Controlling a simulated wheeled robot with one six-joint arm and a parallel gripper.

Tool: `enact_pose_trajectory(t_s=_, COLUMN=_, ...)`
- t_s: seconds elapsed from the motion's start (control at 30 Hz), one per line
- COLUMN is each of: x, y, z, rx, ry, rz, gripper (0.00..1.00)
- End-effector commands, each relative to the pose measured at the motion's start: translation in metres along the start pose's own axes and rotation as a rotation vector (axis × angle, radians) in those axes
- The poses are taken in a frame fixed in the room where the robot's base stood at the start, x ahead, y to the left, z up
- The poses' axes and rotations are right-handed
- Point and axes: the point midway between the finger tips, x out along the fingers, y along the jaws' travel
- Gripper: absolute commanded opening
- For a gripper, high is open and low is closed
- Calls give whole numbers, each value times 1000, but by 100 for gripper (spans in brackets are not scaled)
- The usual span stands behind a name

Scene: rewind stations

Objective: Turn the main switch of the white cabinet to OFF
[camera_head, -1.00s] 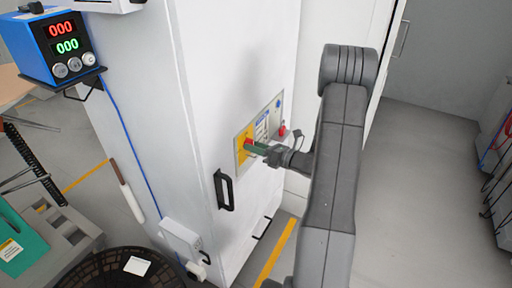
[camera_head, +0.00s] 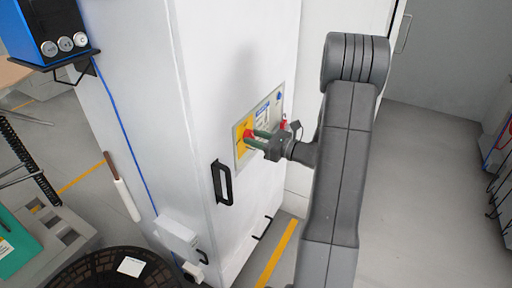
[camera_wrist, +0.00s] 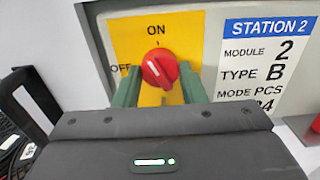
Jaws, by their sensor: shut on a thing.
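The white cabinet (camera_head: 235,60) stands in the middle of the head view. Its main switch is a red rotary knob (camera_wrist: 160,68) on a yellow plate (camera_wrist: 126,38), with ON printed above and OFF to the left. In the wrist view the fingers (camera_wrist: 160,87) are shut on the knob, and the left one partly covers the OFF print.
A label (camera_wrist: 262,62) reading STATION 2, module 2, type B is right of the switch. A black door handle (camera_head: 222,183) sticks out below left of the panel. A blue device (camera_head: 45,25) sits on a bracket at the left. Open floor (camera_head: 430,190) lies at the right.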

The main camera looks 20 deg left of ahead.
Motion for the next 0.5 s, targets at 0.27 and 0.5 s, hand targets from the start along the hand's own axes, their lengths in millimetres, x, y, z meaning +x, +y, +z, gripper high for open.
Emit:
enact_pose_trajectory(t_s=0.27, x=0, y=0, z=-6, rx=-270, ry=-3, rz=0, gripper=14)
enact_pose_trajectory(t_s=0.5, x=0, y=-1, z=-6, rx=-497, ry=-3, rz=-1, gripper=14)
